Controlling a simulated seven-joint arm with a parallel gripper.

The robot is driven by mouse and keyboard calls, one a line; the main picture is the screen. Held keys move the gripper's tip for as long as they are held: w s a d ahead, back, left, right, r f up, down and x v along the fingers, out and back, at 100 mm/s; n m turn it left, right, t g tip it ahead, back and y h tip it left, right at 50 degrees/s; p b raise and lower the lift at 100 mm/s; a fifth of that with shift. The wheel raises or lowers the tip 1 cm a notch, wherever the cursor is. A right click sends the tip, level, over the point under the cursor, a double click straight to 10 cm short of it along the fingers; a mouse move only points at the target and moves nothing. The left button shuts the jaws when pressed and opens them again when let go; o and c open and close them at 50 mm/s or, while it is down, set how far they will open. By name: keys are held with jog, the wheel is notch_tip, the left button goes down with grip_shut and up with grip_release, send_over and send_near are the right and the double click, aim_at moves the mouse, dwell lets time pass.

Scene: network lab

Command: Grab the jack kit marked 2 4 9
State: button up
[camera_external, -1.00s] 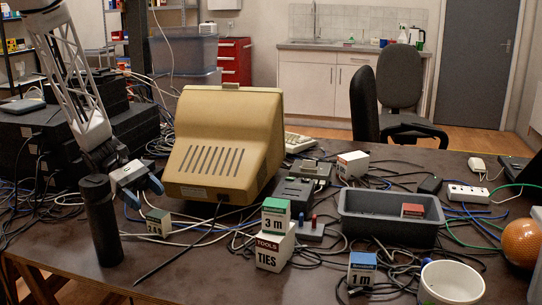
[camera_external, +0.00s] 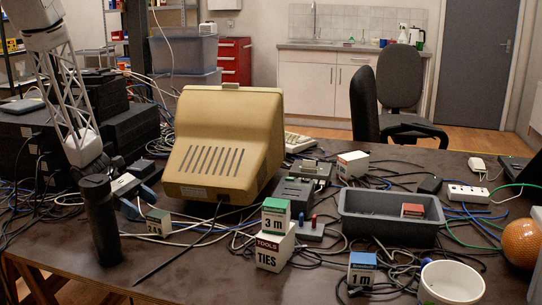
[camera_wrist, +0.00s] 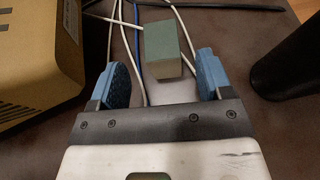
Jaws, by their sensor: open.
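A small box with a grey-green top (camera_external: 158,221) stands on the dark table left of centre, in front of the beige monitor. Its front carries dark characters, too small to read surely; it may be the kit marked 2 4 9. In the wrist view the box (camera_wrist: 166,50) lies just beyond my fingertips, roughly midway between them. My gripper (camera_external: 141,203) is low over the table, just left of and behind the box. Its two blue fingers are spread with nothing between them, as the wrist view (camera_wrist: 163,80) shows.
A tall black cylinder (camera_external: 101,222) stands close by my gripper. The beige monitor (camera_external: 222,145) is on its other side. Loose cables (camera_external: 195,232) run around the box.

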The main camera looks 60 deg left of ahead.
aim_at(153, 212)
jog(key=shift+x, duration=0.75)
jog(key=shift+d, duration=0.1)
jog(key=shift+x, duration=2.55)
jog(key=shift+c, duration=0.3)
jog(key=c, duration=1)
